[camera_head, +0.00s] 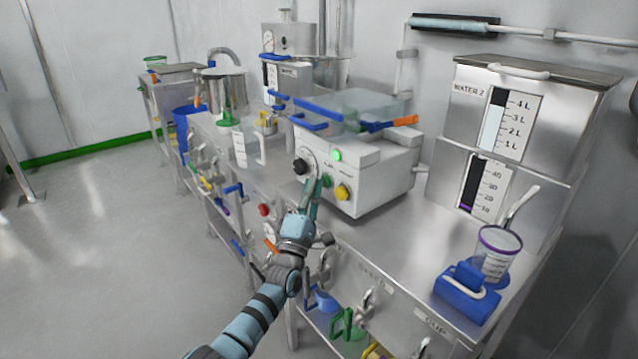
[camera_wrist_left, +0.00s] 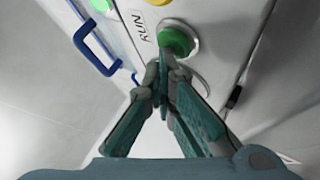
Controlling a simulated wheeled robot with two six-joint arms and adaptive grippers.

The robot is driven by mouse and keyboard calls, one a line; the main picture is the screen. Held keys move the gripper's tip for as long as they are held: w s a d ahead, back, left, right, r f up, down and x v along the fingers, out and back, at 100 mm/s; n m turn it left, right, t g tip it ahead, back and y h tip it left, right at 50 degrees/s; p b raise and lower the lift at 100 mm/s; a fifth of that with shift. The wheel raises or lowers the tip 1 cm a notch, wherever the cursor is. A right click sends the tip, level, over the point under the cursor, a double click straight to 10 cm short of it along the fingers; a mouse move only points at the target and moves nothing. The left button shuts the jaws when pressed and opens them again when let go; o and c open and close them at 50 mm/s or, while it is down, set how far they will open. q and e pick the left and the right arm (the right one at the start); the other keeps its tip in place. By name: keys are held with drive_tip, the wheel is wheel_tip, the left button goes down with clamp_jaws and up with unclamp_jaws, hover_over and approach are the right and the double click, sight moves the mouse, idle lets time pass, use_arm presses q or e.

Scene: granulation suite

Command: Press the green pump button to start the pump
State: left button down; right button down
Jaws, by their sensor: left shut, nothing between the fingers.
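The green button (camera_head: 327,181) sits on the front of a white control box (camera_head: 375,185). In the left wrist view the green button (camera_wrist_left: 176,41) is a domed cap in a pale ring, beside a "RUN" label. My left gripper (camera_head: 315,180) is shut and empty, pointing at the box front. In the wrist view the closed fingertips (camera_wrist_left: 165,62) overlap the lower edge of the button. I cannot tell whether they touch it or whether it is pressed in. My right gripper is not in view.
A lit green lamp (camera_head: 336,155), a dark knob (camera_head: 302,166) and a yellow button (camera_head: 343,192) share the box front. A clear blue-rimmed tray (camera_head: 360,105) is above the box. A red button (camera_head: 264,210) is on the bench front. A cup (camera_head: 497,252) stands at right.

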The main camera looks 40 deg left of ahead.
use_arm(q)
drive_tip(key=shift+r, duration=0.1)
drive_tip(key=shift+s+p, duration=0.2)
drive_tip(key=shift+p, duration=0.15)
drive_tip(key=s+p, duration=0.1)
drive_tip(key=s+a+p, duration=0.1)
drive_tip(key=s, duration=0.1)
drive_tip(key=s+p, duration=0.1)
drive_tip(key=s, duration=0.1)
drive_tip(key=shift+s+a, duration=0.15)
drive_tip(key=shift+a, duration=0.15)
